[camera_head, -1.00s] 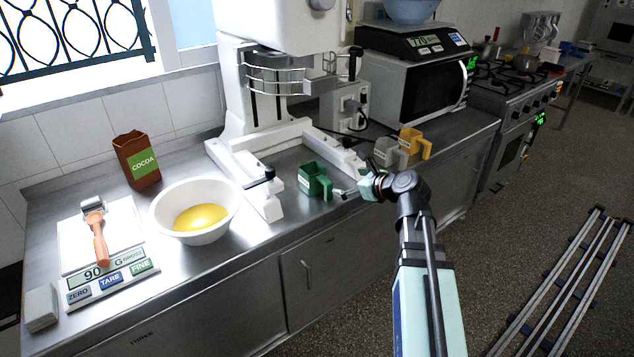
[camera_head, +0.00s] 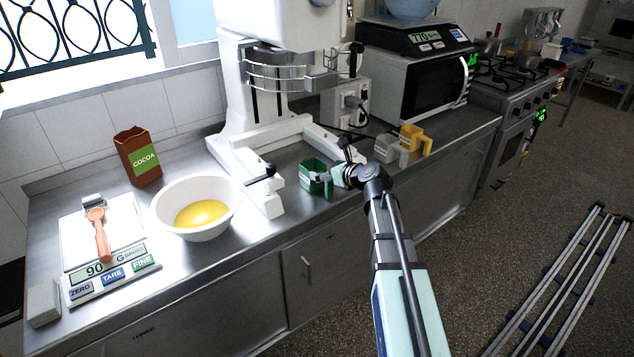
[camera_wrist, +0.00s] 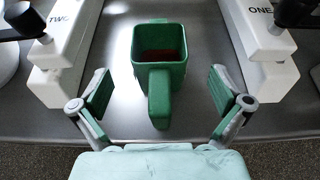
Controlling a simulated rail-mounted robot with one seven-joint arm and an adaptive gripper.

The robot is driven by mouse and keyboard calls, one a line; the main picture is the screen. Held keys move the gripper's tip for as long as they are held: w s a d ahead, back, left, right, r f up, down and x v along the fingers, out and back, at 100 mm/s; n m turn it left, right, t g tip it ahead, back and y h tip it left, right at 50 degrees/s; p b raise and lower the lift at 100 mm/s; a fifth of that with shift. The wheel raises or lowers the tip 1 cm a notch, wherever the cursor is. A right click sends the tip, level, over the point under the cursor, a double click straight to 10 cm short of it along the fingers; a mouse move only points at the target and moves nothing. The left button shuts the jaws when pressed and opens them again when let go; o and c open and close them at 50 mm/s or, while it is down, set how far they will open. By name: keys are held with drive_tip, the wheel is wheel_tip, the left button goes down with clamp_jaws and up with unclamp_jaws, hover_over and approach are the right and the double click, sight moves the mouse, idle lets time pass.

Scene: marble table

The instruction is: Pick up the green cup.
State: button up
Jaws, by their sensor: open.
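The green cup (camera_head: 314,177) stands upright on the steel counter, in front of the white mixer's base. In the wrist view the green cup (camera_wrist: 160,54) sits in the upper middle, with its handle (camera_wrist: 159,97) pointing back toward my gripper (camera_wrist: 160,92). My gripper's two green-padded fingers are spread wide, one on each side of the handle, apart from it and with nothing between the pads but the handle. The cup's inside looks dark reddish. In the head view my gripper (camera_head: 343,177) is just right of the cup; its fingers are partly hidden.
The white mixer (camera_head: 262,95) stands behind, its base legs flanking the cup in the wrist view. A grey cup (camera_head: 386,150) and a yellow cup (camera_head: 414,139) are to the right. A white bowl (camera_head: 196,207) with yellow content is to the left, near a scale (camera_head: 112,278).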

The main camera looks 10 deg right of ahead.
sight(320, 170)
drive_tip(key=shift+f+x, duration=0.15)
drive_tip(key=shift+x, duration=1.3)
drive_tip(key=shift+f+x, duration=0.2)
drive_tip(key=shift+x, duration=1.2)
drive_tip(key=shift+s, duration=0.2)
drive_tip(key=c, duration=1.3)
